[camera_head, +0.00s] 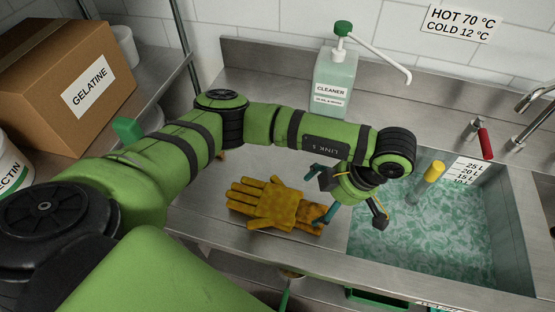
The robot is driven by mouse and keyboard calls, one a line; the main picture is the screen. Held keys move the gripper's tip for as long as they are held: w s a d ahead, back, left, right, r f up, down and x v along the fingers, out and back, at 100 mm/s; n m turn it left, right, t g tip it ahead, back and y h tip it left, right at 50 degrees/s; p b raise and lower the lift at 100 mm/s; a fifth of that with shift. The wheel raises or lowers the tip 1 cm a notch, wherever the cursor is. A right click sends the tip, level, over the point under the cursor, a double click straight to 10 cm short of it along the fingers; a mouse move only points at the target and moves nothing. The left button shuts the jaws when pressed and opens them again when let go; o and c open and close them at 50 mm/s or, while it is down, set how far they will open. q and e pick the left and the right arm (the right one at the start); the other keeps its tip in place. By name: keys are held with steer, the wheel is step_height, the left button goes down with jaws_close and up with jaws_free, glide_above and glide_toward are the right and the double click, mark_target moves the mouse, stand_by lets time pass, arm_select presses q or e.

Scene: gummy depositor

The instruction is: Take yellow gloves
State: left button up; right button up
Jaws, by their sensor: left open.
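The yellow gloves (268,204) lie flat on the steel counter, left of the sink basin, fingers pointing left. Their right end is partly hidden by my left gripper. My left gripper (348,222) comes in from above and is open. One finger reaches down by the right end of the gloves, and the other is over the edge of the sink. I cannot tell whether the near finger touches the gloves. Nothing shows between its fingers. My right gripper is not in view.
A sink (430,235) full of greenish water is at the right, with a yellow-handled tool (433,172) in it. A cleaner pump bottle (333,80) stands behind my arm. A gelatine box (65,80) is on the left shelf. Bare counter (205,208) lies left of the gloves.

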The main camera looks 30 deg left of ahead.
mark_target(311, 209)
arm_select(q)
steer(key=shift+s+a+f+p, duration=0.3)
steer(key=shift+f+p, duration=0.15)
steer(key=shift+f, duration=0.05)
steer(key=shift+s+a+f+p, duration=0.25)
steer(key=shift+s+f+p, duration=0.05)
steer(key=shift+f+p, duration=0.15)
steer(key=x, duration=0.1)
steer(key=p+x, duration=0.1)
steer(key=shift+w+f, duration=0.2)
steer(key=shift+f, duration=0.15)
steer(key=shift+a+f, duration=0.2)
steer(key=shift+f, duration=0.3)
steer(key=shift+d, duration=0.1)
steer(key=c, duration=1.4)
steer(key=shift+o, duration=0.2)
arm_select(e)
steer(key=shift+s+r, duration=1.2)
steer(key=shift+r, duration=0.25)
